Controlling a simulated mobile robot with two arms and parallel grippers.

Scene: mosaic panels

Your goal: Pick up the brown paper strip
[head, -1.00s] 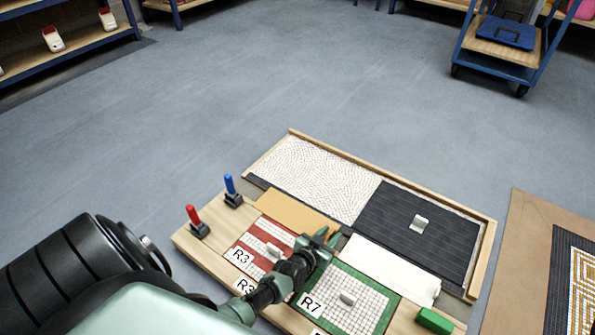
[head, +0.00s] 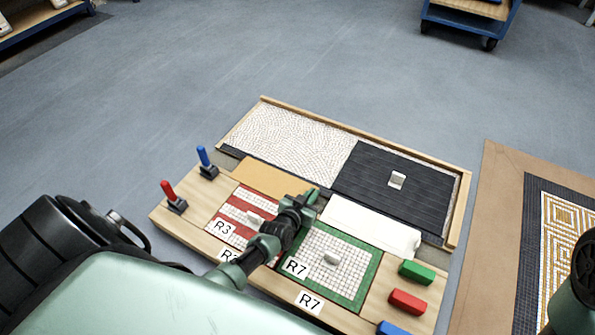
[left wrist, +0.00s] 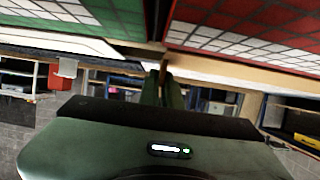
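The brown paper strip (head: 268,176) lies flat on the wooden board, between the white pebbled panel and the red-and-white R3 panel. My left gripper (head: 312,197) is at the strip's right end, above the corner between the R3 and green R7 panels. In the left wrist view the strip (left wrist: 225,75) runs off to the right from the fingertips (left wrist: 163,75). The two green fingers are close together with a sliver of brown between them, so they look shut on the strip's end. My right gripper is out of view; part of my right arm shows at the right edge.
A white roll (head: 370,226) lies right of the gripper. The R3 panel (head: 238,214) and R7 panel (head: 345,255) have grey handles. Red (head: 168,192) and blue (head: 203,158) upright handles stand at the left. Green, red and blue blocks (head: 407,301) sit at the right.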

